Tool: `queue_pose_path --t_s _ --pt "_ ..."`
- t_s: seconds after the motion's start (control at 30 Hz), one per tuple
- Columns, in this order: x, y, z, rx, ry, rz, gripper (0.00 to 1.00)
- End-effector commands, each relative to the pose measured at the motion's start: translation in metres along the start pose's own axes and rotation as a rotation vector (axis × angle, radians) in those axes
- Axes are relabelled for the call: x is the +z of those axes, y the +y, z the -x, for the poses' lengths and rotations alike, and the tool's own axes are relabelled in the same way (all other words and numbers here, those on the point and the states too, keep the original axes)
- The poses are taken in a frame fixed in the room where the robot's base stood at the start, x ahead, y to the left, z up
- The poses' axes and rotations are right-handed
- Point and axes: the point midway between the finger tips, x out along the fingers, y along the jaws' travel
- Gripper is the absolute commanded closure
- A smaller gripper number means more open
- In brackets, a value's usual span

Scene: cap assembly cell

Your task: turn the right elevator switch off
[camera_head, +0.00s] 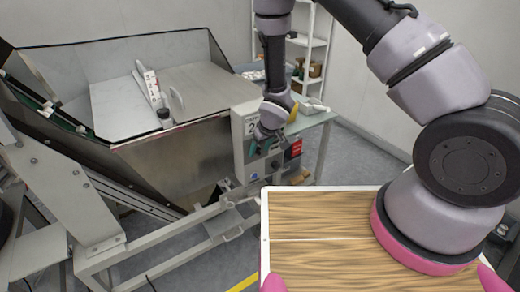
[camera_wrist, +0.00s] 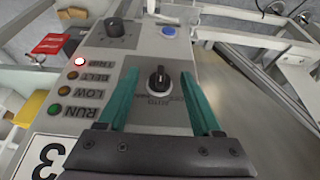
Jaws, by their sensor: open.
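A grey control box (camera_head: 238,150) stands at the right end of the hopper machine; its panel (camera_wrist: 110,75) fills the middle of the wrist view. A black rotary switch (camera_wrist: 158,78) with a pointer mark and an upside-down AUTO label sits on the panel. My gripper (camera_head: 263,143) is at the box front; in the wrist view its two teal fingers (camera_wrist: 159,72) are open, one on each side of this switch. I cannot tell whether they touch it. A second black knob (camera_wrist: 115,29) lies beyond, outside the fingers. The head view hides the switch behind my gripper.
Several lamps line the panel; the end one (camera_wrist: 80,62) glows red-white. A blue button (camera_wrist: 168,31) and a red box (camera_wrist: 55,44) are nearby. A metal hopper (camera_head: 180,150) stands left of the box. A wood-topped surface (camera_head: 320,225) is in front, and a shelf (camera_head: 312,50) behind.

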Motion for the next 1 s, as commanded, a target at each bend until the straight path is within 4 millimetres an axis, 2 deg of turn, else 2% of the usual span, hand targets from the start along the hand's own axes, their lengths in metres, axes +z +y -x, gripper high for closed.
queue_pose_path --t_s 0.07,0.1,0.23,0.67,1.0 --pt "-0.0001 0.0000 0.0002 0.000 0.000 0.000 0.34" --pt "0.0000 -0.0001 0.0002 0.000 0.000 0.000 0.49" --pt "-0.0001 0.0000 0.0003 0.000 0.000 0.000 0.99" --pt "0.0003 -0.0028 0.0003 0.051 -0.001 0.025 1.00" --pt "0.0004 -0.0091 -0.0008 0.252 0.001 0.115 1.00"
